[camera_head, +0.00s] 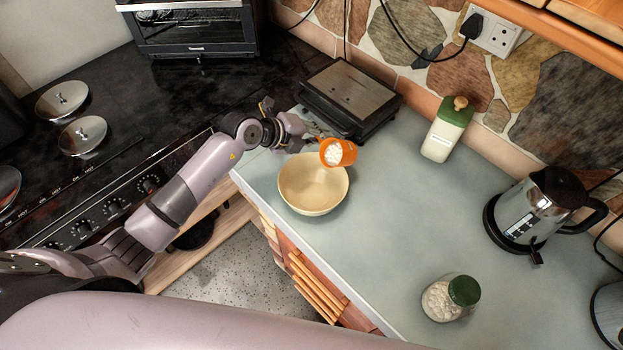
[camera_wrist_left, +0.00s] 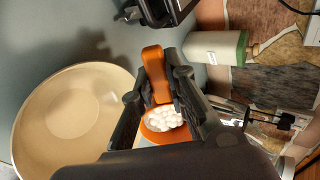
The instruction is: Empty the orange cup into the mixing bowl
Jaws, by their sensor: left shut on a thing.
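The orange cup (camera_head: 347,150) holds white pieces and is tilted, its mouth turned toward the camera and the left, over the bowl's upper right rim. My left gripper (camera_head: 312,135) is shut on the cup's handle. In the left wrist view the gripper (camera_wrist_left: 158,88) closes around the orange handle (camera_wrist_left: 152,62), and white pieces (camera_wrist_left: 163,120) show in the cup's mouth. The cream mixing bowl (camera_head: 305,192) stands upright on the counter. It also shows in the left wrist view (camera_wrist_left: 70,115), and its visible inside looks empty. My right gripper is out of view.
A dark flat appliance (camera_head: 350,95) stands behind the bowl. A green-topped container (camera_head: 445,130), a kettle (camera_head: 535,205) and a green-lidded jar (camera_head: 445,300) stand to the right. The stove (camera_head: 110,195) is at left. The middle counter is clear.

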